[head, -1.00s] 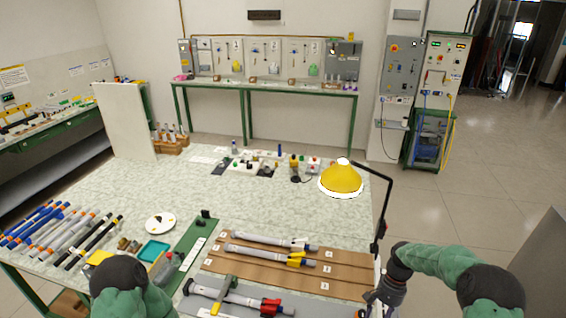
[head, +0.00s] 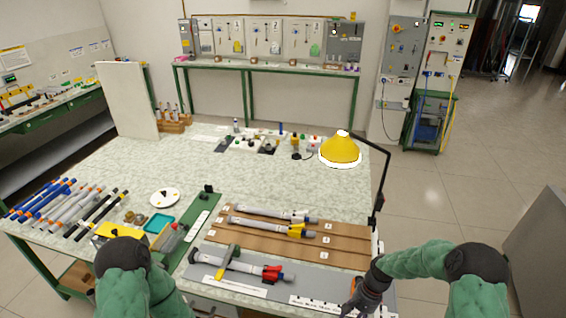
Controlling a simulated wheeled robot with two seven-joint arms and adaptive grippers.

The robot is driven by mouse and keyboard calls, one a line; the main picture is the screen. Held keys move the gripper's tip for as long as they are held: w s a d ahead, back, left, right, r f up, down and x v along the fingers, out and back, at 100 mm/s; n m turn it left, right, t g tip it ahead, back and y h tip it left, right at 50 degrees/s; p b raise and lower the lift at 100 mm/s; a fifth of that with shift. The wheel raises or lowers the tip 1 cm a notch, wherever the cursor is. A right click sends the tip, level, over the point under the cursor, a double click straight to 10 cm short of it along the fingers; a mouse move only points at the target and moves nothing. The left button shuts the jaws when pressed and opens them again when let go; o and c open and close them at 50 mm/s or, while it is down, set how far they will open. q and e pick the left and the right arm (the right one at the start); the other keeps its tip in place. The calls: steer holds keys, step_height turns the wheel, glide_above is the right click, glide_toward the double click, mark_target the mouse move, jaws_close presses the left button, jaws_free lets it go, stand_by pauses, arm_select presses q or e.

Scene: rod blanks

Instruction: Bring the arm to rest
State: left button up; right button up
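My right arm comes in from the lower right, and its dark gripper (head: 360,303) is low over the front right corner of the table (head: 270,175), beside the grey mat. The fingertips are small and partly cut off by the bottom edge, so I cannot tell whether they are open or shut. My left arm shows only as a dark joint and green sleeve at the lower left; its gripper is out of view. Two grey rods, one with a blue-and-orange end (head: 270,213) and one with a yellow end (head: 270,230), lie on the brown board (head: 345,245). A rod with a red end (head: 245,266) lies on the grey mat (head: 310,282).
Several blue, grey and black rods (head: 65,210) lie at the table's left. A white dish (head: 165,198), a teal tray (head: 160,224) and a green strip (head: 190,230) are near the middle. The table's centre is clear.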

steer(key=s+a+f+n+t+b, duration=0.1)
steer(key=s+a+f+b, duration=0.1)
steer(key=s+a+f, duration=0.3)
steer(key=s+a+f+n+t+b, duration=0.2)
steer(key=s+a+f, duration=0.4)
steer(key=s, duration=0.6)
steer(key=shift+s+a+f+y, duration=0.2)
steer(key=shift+a+y, duration=0.1)
steer(key=shift+a, duration=0.7)
